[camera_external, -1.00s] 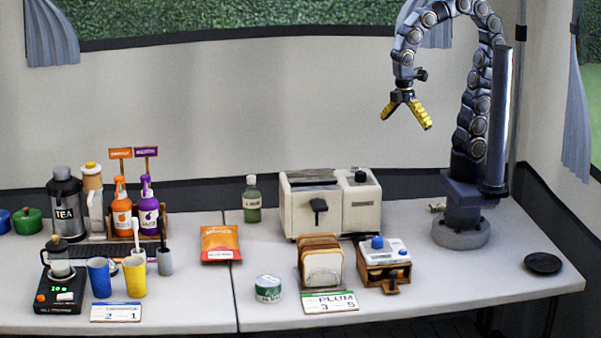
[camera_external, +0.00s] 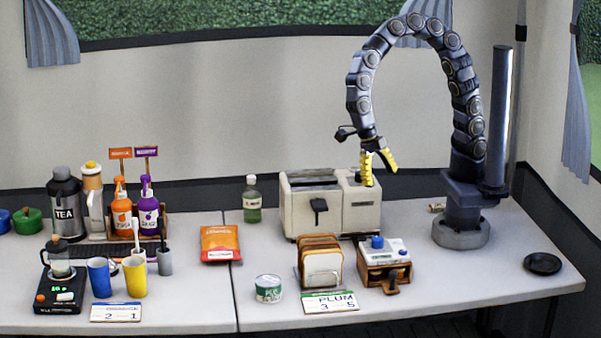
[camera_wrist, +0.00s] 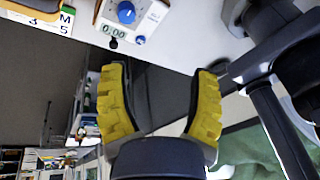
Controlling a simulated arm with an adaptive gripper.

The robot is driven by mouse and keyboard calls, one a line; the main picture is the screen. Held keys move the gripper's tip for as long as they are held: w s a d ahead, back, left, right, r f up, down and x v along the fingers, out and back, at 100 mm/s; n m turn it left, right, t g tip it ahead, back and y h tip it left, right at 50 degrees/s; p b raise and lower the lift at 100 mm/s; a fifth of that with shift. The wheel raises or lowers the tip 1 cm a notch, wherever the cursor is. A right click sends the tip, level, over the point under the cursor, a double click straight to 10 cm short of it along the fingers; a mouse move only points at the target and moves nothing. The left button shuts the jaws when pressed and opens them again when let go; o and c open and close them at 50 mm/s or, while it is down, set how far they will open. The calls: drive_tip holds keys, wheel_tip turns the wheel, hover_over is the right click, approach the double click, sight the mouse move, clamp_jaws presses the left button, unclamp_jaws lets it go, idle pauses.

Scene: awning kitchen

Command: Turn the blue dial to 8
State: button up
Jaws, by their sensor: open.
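The blue dial (camera_external: 377,242) sits on top of a small white device (camera_external: 397,250) with a wooden base, at the right of the table. In the wrist view the blue dial (camera_wrist: 127,12) shows near the top edge, on the white face beside a small display (camera_wrist: 114,31) that seems to read 0.00. The number the dial points to is too small to tell.
A cream toaster (camera_external: 300,210) stands behind the device. A rack of bread slices (camera_external: 320,262) stands close on its left, with a PLUM card (camera_external: 330,302) in front.

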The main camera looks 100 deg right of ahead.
sight(377, 238)
drive_tip(key=w+a+f+n, duration=0.1)
drive_tip(key=f+n, duration=0.1)
drive_tip(key=w+a+f+n, duration=0.1)
drive_tip(key=f+n, duration=0.2)
drive_tip(key=w+f+n, duration=0.1)
drive_tip(key=f+n, duration=0.1)
drive_tip(key=shift+w+a+f+n+g, duration=0.25)
drive_tip(key=shift+a+f+n+g, duration=0.05)
drive_tip(key=shift+a+f, duration=0.1)
drive_tip(key=x, duration=0.7)
drive_tip(key=shift+s+f, duration=0.15)
drive_tip(key=shift+f, duration=0.15)
drive_tip(key=shift+c, duration=0.4)
clamp_jaws()
